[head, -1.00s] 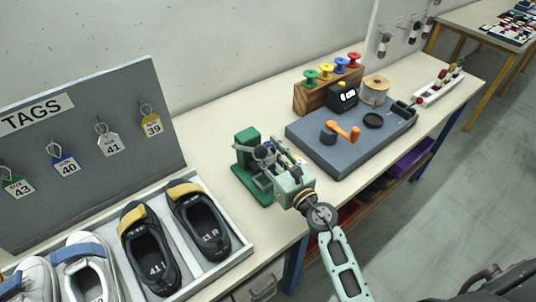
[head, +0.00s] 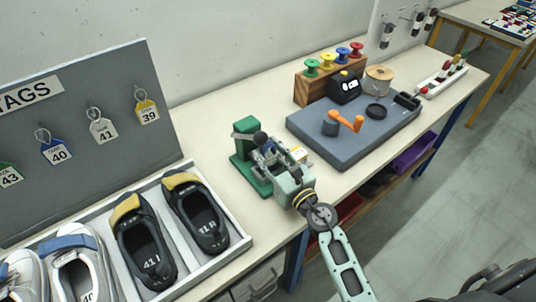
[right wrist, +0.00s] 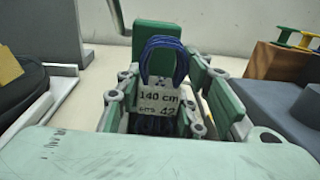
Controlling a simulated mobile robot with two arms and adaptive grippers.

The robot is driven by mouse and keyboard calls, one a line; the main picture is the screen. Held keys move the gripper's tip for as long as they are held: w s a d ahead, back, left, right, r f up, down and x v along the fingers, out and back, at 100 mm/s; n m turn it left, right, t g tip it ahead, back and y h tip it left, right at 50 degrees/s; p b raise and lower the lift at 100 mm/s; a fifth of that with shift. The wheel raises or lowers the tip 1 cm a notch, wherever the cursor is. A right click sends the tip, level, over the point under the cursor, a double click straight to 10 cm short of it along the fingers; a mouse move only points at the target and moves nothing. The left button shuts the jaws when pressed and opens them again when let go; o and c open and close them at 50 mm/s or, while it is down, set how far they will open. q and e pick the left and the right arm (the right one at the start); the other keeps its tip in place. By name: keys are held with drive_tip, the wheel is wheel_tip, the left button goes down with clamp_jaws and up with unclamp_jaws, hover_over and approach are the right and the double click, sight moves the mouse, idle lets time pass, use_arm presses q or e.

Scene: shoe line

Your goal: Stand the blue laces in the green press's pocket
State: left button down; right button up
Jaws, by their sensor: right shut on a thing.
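My right gripper (head: 268,158) is at the press's front right side. It is shut on the blue laces (right wrist: 165,56), a looped bundle in a paper band reading 140 cm and 42. In the right wrist view the laces stand upright between the fingers, with the green press (right wrist: 151,36) right behind them. The lower end of the laces is dark and partly hidden. I cannot tell whether it is inside the pocket. My left gripper is not in view.
A shoe tray (head: 236,262) stands at the left, before the grey tag board (head: 100,155). At the right are a grey board (head: 345,150) with an orange crank (head: 346,121), and a wooden spool rack (head: 315,88). Bare bench shows behind the press.

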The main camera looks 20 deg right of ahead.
drive_tip(key=o, duration=1.1)
drive_tip(key=shift+c, duration=0.2)
drive_tip(key=v, duration=1.2)
drive_tip(key=shift+f, duration=0.1)
